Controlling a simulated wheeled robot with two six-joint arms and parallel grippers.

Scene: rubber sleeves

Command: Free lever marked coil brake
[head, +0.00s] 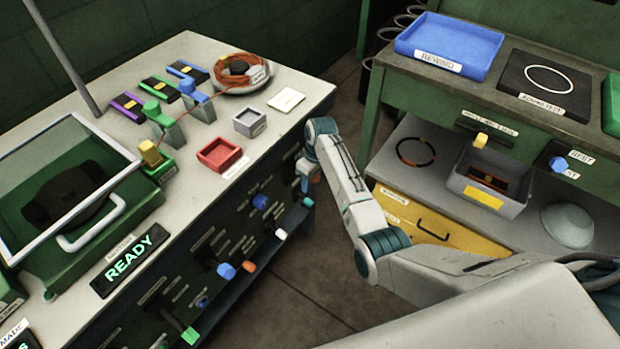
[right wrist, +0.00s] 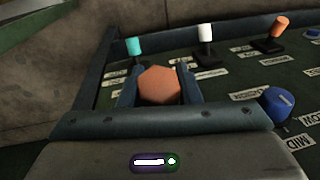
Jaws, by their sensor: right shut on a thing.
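My right gripper (head: 304,183) is at the right end of the lever panel on the front of the left bench. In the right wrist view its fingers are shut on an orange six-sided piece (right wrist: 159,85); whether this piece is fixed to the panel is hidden. Beyond it stand a teal-tipped lever (right wrist: 133,47), a white-tipped lever (right wrist: 205,32) and an orange-tipped lever (right wrist: 281,25). In the head view the teal (head: 308,202), white (head: 281,234) and orange (head: 248,266) tips show below the gripper. I cannot read which label says coil brake. My left gripper is not in view.
A blue knob (right wrist: 277,105) sits close to the right of my fingers. Another blue piece (head: 226,270) and a green lever (head: 189,336) are lower on the panel. A red tray (head: 219,154) and a grey tray (head: 250,122) stand on the bench top. A drawer unit (head: 440,228) stands right.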

